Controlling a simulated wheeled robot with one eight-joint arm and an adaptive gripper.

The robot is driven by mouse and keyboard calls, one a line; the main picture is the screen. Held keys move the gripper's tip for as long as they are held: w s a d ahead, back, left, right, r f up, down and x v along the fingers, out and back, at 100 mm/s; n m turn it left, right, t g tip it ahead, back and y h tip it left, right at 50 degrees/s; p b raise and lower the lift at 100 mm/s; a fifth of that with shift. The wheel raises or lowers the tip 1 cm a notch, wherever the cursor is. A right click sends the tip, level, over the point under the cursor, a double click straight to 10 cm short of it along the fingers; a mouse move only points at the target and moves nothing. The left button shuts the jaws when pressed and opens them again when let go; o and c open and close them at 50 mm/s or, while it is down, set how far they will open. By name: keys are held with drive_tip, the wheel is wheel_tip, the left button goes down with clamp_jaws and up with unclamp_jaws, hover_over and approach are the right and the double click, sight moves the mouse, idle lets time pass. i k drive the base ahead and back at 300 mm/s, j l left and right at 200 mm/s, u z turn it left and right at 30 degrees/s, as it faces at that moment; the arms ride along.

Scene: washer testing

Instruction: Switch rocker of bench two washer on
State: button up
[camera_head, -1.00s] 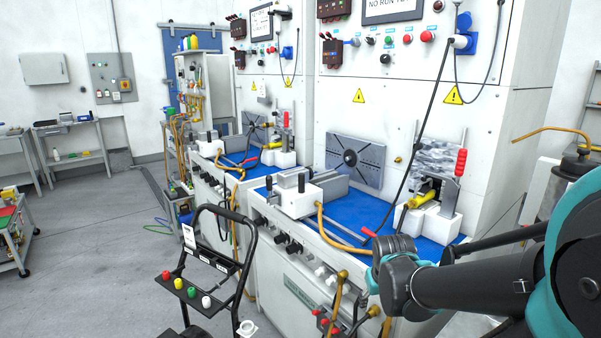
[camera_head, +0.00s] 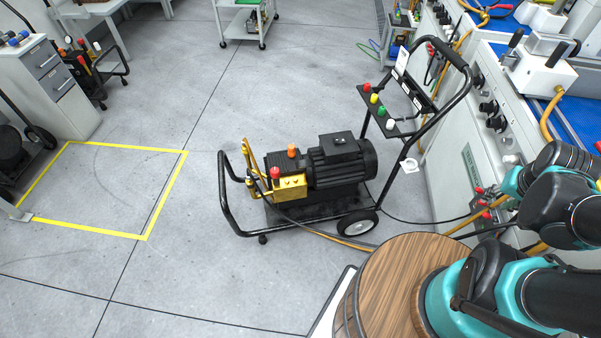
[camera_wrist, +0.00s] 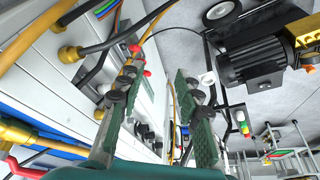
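A pressure washer on a black wheeled cart, with a black motor (camera_head: 340,160) and a brass pump (camera_head: 288,187), stands on the floor in the middle of the head view. Its small panel (camera_head: 380,108) on the handle carries red, yellow, green and white knobs. An orange and a red part top the pump side. I cannot make out a rocker or a bench number. In the wrist view the motor (camera_wrist: 252,62) is at upper right, beyond my right finger. My gripper (camera_wrist: 160,74) is open and empty, beside the bench front.
A white bench (camera_head: 455,150) with knobs, hoses and red fittings runs along the right. A grey drawer cabinet (camera_head: 55,85) and another small cart stand at far left. A hose trails from the washer across the floor.

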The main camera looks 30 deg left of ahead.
sight(341, 141)
drive_tip(key=u, duration=1.25)
